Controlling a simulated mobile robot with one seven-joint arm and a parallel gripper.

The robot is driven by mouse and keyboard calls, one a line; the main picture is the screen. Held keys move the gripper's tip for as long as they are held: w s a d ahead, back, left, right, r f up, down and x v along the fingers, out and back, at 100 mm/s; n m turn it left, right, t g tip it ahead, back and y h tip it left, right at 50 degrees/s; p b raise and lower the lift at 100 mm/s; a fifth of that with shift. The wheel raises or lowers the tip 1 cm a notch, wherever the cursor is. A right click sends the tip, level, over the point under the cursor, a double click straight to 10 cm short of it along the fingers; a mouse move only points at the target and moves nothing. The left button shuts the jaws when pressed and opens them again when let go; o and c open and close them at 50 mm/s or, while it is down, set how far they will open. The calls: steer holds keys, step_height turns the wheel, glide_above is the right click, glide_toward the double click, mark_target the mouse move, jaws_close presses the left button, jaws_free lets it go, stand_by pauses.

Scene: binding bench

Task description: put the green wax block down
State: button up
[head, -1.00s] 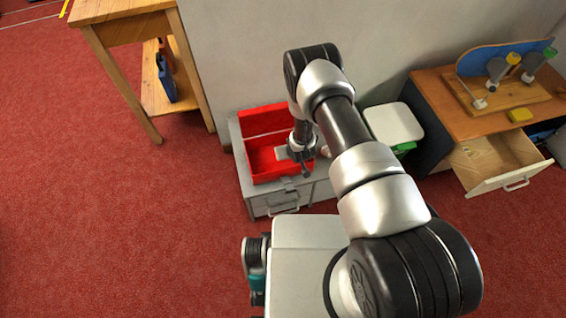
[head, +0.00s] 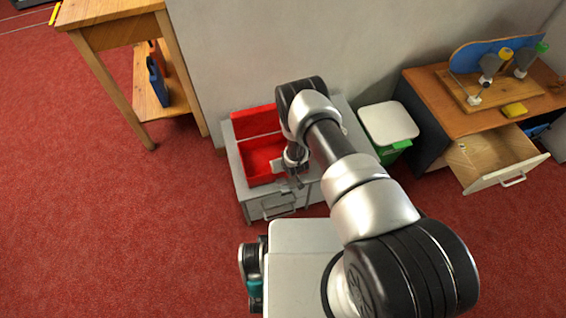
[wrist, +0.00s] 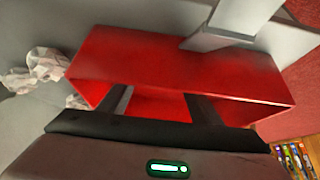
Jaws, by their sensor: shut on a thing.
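My gripper (head: 296,181) is at the front right corner of an open red box (head: 257,165). In the wrist view my gripper's two fingers (wrist: 160,103) stand apart, in front of the red box (wrist: 170,64). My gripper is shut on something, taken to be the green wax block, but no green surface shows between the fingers. The block is hidden in both views. I cannot tell whether it touches anything below.
The box stands on a grey drawer cabinet (head: 242,190). Crumpled paper (wrist: 45,68) lies beside the box. A white-lidded green bin (head: 389,124) stands to the right. Further right is a wooden cabinet with an open drawer (head: 490,160). A wooden table (head: 112,14) stands left.

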steer(key=o, duration=1.1)
